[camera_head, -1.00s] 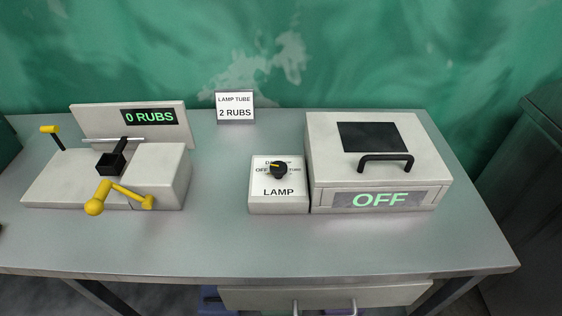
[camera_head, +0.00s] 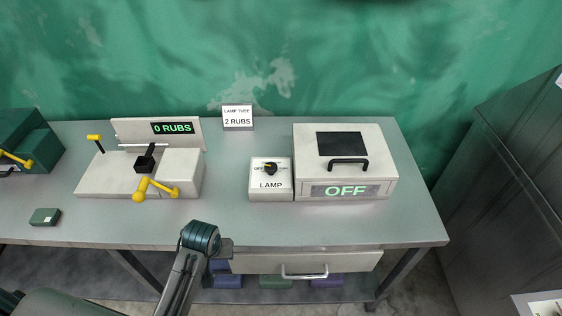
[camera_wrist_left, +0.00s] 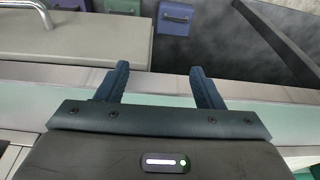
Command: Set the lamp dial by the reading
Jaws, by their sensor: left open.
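The lamp dial (camera_head: 271,169) is a black knob with a yellowish pointer on a pale box labelled LAMP (camera_head: 270,186). The pointer appears turned left, toward OFF. A pale viewing box (camera_head: 346,162) beside it, with a dark window and black handle, displays OFF. A small sign (camera_head: 238,118) behind reads LAMP TUBE, 2 RUBS. The rubbing machine (camera_head: 168,160) at left shows 0 RUBS. My left gripper (camera_head: 226,246) is at the table's front edge, away from the dial. In the left wrist view its fingers (camera_wrist_left: 159,70) are apart and empty. My right gripper is out of view.
A yellow-handled crank (camera_head: 154,187) sticks out at the rubbing machine's front. A small green block (camera_head: 45,216) and a dark green box (camera_head: 30,143) are on the left of the table. A drawer (camera_head: 305,262) is under the front edge. The tabletop before the LAMP box is clear.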

